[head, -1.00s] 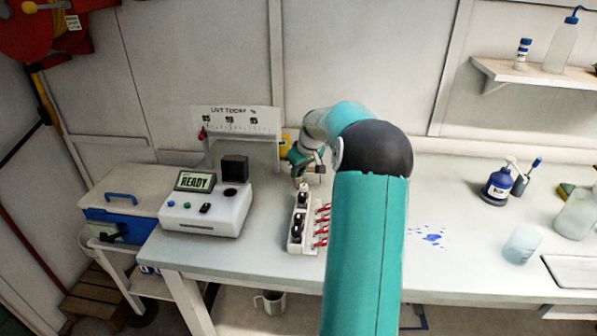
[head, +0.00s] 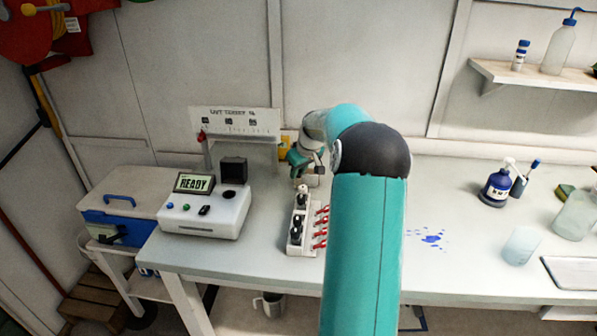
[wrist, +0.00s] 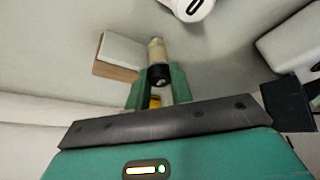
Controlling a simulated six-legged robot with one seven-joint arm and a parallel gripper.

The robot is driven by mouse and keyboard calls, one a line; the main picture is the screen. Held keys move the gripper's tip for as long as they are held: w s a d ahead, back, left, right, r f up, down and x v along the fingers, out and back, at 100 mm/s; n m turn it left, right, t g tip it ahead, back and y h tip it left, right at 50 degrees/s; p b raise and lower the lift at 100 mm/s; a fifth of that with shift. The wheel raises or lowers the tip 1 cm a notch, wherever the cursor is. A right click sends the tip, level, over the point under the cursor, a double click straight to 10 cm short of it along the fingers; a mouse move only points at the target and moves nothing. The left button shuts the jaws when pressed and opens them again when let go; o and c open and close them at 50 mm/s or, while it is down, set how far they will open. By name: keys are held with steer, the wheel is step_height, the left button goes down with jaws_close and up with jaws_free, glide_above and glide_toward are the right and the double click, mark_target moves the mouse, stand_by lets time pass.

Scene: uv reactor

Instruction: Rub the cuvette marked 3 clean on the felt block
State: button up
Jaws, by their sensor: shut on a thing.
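My gripper (head: 302,166) is over the bench just behind the cuvette rack (head: 294,247). In the wrist view, the green fingers of my gripper (wrist: 158,90) are shut on the black cap of a cuvette (wrist: 157,50). Its pale, cloudy tan body points away from the fingers. No mark on it is legible. The felt block (wrist: 120,50), with a white top and a wooden side, lies just left of the cuvette in the wrist view. I cannot tell whether they touch. In the head view my arm hides the block and most of the held cuvette.
The rack holds black-capped cuvettes, with red clips (head: 320,228) along its right side. A white instrument (head: 205,215) reading READY stands to its left, before an upright panel (head: 238,122). Blue spots (head: 430,238) mark the bench right of my arm. A spray bottle (head: 497,187) stands farther right.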

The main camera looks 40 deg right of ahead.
steer(key=shift+d, duration=0.1)
steer(key=shift+s+d, duration=0.8)
steer(key=shift+s, duration=0.2)
steer(key=shift+s+d, duration=0.75)
steer(key=shift+s, duration=0.25)
steer(key=shift+w+a, duration=0.8)
steer(key=shift+w, duration=0.3)
steer(key=shift+w+a, duration=0.75)
steer(key=shift+w, duration=0.3)
steer(key=shift+s+d, duration=0.85)
steer(key=shift+s, duration=0.2)
steer(key=shift+s+d, duration=0.8)
steer(key=shift+s, duration=0.25)
steer(key=shift+w+a, duration=0.85)
steer(key=shift+w, duration=0.2)
steer(key=shift+w+a, duration=0.8)
steer(key=shift+w, duration=0.2)
steer(key=shift+s+d, duration=0.8)
steer(key=shift+s, duration=0.25)
steer(key=shift+s+d, duration=0.8)
steer(key=shift+s, duration=0.2)
steer(key=shift+s+a+r, duration=0.15)
steer(key=shift+s+a, duration=0.95)
steer(key=shift+a, duration=0.25)
